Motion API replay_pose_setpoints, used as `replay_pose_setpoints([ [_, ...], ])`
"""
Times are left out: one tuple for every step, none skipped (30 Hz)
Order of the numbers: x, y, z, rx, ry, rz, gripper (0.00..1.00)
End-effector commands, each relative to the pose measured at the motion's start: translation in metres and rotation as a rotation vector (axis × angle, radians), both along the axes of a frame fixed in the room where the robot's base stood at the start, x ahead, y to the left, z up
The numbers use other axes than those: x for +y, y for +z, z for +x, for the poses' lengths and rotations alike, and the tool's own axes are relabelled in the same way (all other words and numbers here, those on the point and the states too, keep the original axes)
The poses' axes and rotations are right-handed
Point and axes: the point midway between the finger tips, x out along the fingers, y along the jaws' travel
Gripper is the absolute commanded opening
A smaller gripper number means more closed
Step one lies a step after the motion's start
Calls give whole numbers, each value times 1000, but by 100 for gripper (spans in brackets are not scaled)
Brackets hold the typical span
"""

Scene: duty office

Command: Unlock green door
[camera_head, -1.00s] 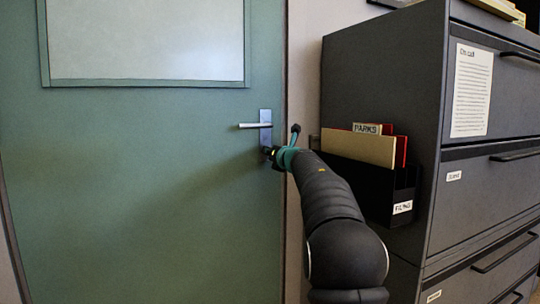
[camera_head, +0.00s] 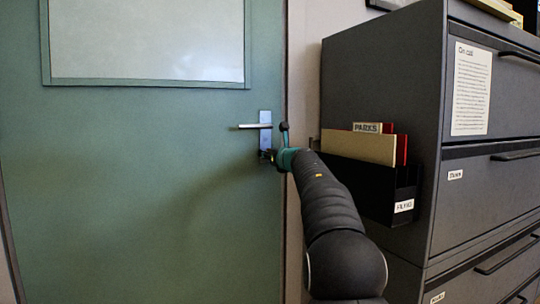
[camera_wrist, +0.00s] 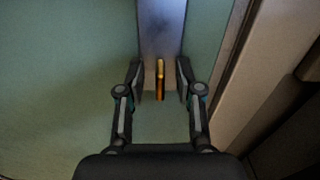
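The green door (camera_head: 130,180) is shut and fills the left of the head view. Its lever handle (camera_head: 253,126) sits level on a metal plate (camera_head: 265,116), which also shows in the wrist view (camera_wrist: 161,35). A thin brass-coloured key (camera_wrist: 160,80) stands upright at the plate's lower part, seemingly in the lock; how deep it sits I cannot tell. My gripper (camera_wrist: 160,78) is just below the handle, with a finger on each side of the key. Gaps show between the fingers and the key, so it is open. In the head view my gripper (camera_head: 267,156) hides the key.
A dark filing cabinet (camera_head: 385,75) stands right of the door, close beside my arm. A black file holder (camera_head: 375,190) with folders hangs on its side. The door frame (camera_wrist: 250,75) runs just right of the plate. The space before the door's left side is clear.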

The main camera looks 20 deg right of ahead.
Motion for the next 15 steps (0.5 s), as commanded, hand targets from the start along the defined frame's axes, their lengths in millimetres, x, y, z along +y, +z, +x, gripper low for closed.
replay_pose_setpoints([
  [0,0,0,0,0,0,35],
  [0,0,-1,0,0,0,35],
  [0,0,-2,-1,0,0,35],
  [0,-1,-3,-1,-1,0,35],
  [-1,-1,-5,-1,-1,0,35],
  [-1,-2,-8,-1,-1,0,35],
  [-1,-2,-11,-1,-1,0,35],
  [-1,-2,-14,-1,-1,0,35],
  [-2,-2,-18,-1,-2,0,35],
  [-2,-2,-20,-1,-2,0,35],
  [-2,-2,-23,-1,-2,0,35],
  [-2,-2,-26,-1,-2,0,35],
  [-2,-2,-29,-1,-2,0,35],
  [-2,-2,-31,-1,-2,0,35],
  [-2,-2,-35,-1,-2,0,35],
])
